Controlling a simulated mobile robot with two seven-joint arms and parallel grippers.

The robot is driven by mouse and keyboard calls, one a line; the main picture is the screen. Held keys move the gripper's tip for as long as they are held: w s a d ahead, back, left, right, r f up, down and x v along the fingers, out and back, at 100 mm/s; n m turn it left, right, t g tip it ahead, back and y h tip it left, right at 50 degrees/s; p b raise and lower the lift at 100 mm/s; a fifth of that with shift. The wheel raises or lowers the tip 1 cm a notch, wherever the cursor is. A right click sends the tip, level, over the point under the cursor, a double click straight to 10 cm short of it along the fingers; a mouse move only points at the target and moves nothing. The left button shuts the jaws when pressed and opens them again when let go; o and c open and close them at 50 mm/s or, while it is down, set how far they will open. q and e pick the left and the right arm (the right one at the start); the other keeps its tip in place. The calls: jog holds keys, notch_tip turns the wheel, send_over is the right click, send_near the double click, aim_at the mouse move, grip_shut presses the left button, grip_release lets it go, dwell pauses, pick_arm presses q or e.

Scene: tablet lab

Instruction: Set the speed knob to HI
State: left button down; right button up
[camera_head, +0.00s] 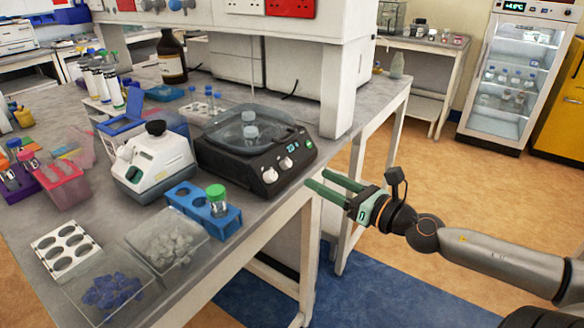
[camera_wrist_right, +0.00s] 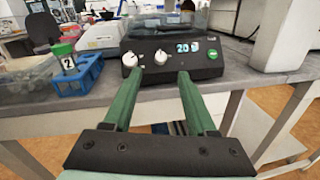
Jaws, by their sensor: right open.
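A black shaker (camera_head: 235,160) with a clear lid stands at the table's front edge. Its front panel carries two white knobs, a left knob (camera_head: 270,176) and a right knob (camera_head: 286,163), then a small lit display and a green button. In the right wrist view the left knob (camera_wrist_right: 130,59) and the right knob (camera_wrist_right: 160,57) show ahead of the fingers; the display (camera_wrist_right: 187,47) seems to read 20. The knob labels are too small to read. My right gripper (camera_head: 317,179) is open and empty, in front of the panel and apart from it. My left gripper is not in view.
A blue rack (camera_head: 203,208) with a green-capped vial stands left of the shaker. A white device (camera_head: 152,165) is behind it, and clear bins (camera_head: 165,238) are nearer. A white upright (camera_head: 345,80) rises right of the shaker. The space before the panel is free.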

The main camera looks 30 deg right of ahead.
aim_at(289, 163)
jog(key=b+x, duration=0.1)
jog(key=x, duration=0.4)
jog(key=shift+d, duration=0.15)
jog(key=shift+w, duration=0.7)
jog(key=shift+w+a+r+p, duration=0.1)
jog(key=shift+w+a+p, duration=0.2)
jog(key=shift+w+p, duration=0.15)
jog(key=shift+p+x, duration=0.3)
jog(key=shift+x, duration=0.55)
jog(key=shift+a, duration=0.1)
grip_shut()
